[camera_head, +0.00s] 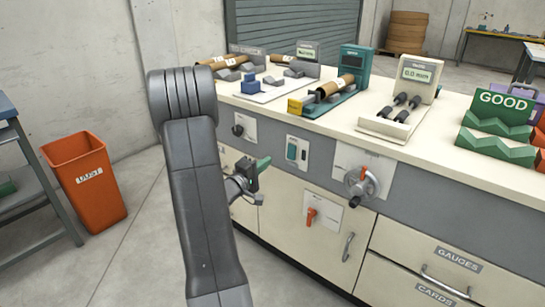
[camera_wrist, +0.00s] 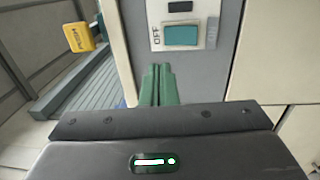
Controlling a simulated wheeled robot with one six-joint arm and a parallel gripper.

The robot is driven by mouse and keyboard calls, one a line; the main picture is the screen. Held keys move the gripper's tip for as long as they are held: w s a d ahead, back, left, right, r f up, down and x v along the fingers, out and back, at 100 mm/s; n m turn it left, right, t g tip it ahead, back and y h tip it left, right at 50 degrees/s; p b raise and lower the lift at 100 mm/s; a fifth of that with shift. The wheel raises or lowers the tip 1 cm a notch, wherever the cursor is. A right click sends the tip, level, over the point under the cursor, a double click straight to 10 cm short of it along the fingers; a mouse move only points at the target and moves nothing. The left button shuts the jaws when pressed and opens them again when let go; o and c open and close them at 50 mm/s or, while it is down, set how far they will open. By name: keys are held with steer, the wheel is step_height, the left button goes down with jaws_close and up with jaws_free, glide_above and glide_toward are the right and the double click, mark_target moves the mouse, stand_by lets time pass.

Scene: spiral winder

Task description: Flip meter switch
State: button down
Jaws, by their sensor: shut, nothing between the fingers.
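The switch is a pale plate with a green rocker (camera_wrist: 181,34) and a dark slot above it in the wrist view. "OFF" is printed sideways at the plate's left. The same switch plate (camera_head: 292,150) is small on the grey front band of the bench in the head view. My gripper (camera_head: 264,162) is just left of and a little below the plate in that view. Its green fingers (camera_wrist: 158,72) are together and empty in the wrist view, pointing toward the plate just below the rocker. Contact cannot be told. A meter (camera_head: 416,72) on the bench reads 0.0 mm.
A black knob (camera_head: 238,129) is left of the switch, and a crank wheel (camera_head: 362,183) is right of it. An orange lever (camera_head: 311,215) is lower on the cabinet. A yellow block (camera_head: 295,106) sits at the bench edge above. An orange bin (camera_head: 84,180) stands on the floor left.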

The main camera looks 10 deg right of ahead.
steer(key=shift+r+v, duration=0.1)
steer(key=shift+v, duration=0.55)
steer(key=shift+r+v, duration=0.15)
steer(key=shift+v, duration=0.55)
